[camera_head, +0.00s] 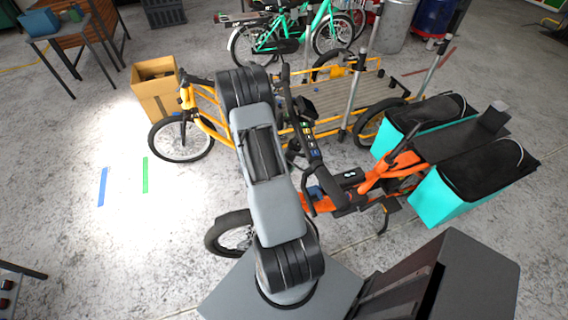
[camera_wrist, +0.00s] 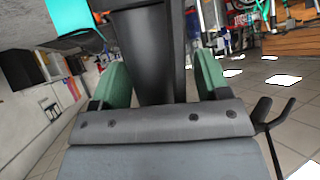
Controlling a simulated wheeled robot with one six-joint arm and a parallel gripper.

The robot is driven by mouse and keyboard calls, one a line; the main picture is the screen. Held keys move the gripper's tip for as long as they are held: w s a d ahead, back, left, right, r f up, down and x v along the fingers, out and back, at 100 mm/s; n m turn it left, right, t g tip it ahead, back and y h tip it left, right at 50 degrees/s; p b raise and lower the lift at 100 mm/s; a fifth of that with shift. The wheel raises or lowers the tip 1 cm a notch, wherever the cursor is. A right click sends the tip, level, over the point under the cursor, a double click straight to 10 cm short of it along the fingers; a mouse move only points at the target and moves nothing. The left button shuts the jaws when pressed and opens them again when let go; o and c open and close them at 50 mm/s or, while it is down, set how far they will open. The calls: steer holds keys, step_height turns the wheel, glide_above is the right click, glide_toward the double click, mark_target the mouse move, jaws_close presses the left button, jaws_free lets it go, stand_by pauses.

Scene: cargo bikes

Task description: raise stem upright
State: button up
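The orange cargo bike (camera_head: 402,165) stands right of my arm in the head view. Its black stem (camera_head: 318,165) leans up and left from the frame, beside my grey arm. A dark, thick, post-like part, which looks like the stem (camera_wrist: 153,55), fills the middle of the wrist view. The green fingers of my gripper (camera_wrist: 160,78) stand on either side of it. A narrow gap seems to show on the right; whether the fingers touch it I cannot tell. In the head view my arm hides the gripper.
Two turquoise boxes with black covers (camera_head: 436,200) sit at the orange bike's rear. A yellow cargo bike (camera_head: 205,118) with a flat wooden bed stands close behind. A cardboard box (camera_head: 157,92) is at back left.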

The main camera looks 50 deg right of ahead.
steer(key=shift+s+a, duration=0.1)
steer(key=v, duration=1.3)
steer(key=shift+a+r, duration=0.2)
steer(key=shift+a, duration=0.1)
steer(key=shift+c, duration=0.4)
